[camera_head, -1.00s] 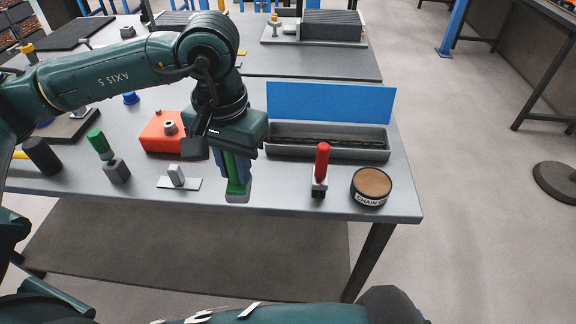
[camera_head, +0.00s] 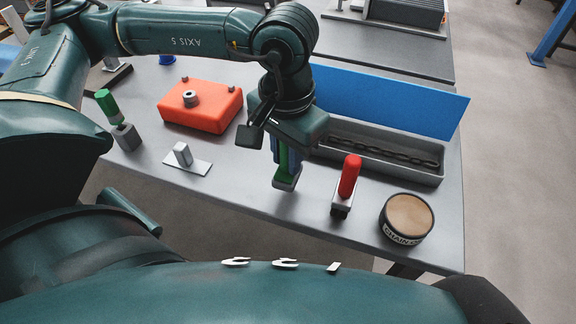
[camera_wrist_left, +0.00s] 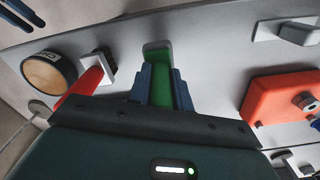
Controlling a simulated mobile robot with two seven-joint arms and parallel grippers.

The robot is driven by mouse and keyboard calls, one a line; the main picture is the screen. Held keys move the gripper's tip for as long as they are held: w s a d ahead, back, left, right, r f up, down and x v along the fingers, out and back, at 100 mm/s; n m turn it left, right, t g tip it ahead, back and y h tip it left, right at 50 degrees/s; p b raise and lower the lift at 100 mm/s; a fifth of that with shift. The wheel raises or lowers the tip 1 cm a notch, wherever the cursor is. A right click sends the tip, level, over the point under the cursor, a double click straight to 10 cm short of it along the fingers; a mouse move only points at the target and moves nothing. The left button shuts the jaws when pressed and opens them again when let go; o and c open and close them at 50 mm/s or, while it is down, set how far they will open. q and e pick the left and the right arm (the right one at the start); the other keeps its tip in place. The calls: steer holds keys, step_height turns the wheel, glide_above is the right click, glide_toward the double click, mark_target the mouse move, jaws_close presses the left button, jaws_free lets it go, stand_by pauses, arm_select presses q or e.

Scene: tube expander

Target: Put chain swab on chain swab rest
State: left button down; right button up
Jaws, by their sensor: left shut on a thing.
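My left gripper (camera_head: 283,152) is shut on a green-handled tool (camera_head: 287,179) with a grey-green foot, which I take to be the chain swab. It points down above the table's front part; contact with the table cannot be told. In the left wrist view the tool (camera_wrist_left: 157,50) sticks out between the blue fingers (camera_wrist_left: 160,84). A small light grey plate with an upright block (camera_head: 184,156), perhaps the chain swab rest, stands to the left of the gripper, apart from it. My right gripper is out of view.
Behind are a grey tray (camera_head: 418,172) with a chain and blue lid (camera_head: 390,103). An orange box (camera_head: 201,104) and a green-handled tool (camera_head: 106,103) are left.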

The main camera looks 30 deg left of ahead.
mark_target(287, 169)
arm_select(q)
steer(key=shift+f, duration=1.7)
steer(key=shift+f, duration=0.15)
steer(key=c, duration=1.3)
jaws_free()
steer(key=shift+b, duration=0.3)
step_height(287, 169, up, 12)
steer(key=shift+r+p, duration=0.2)
steer(key=shift+p, duration=0.35)
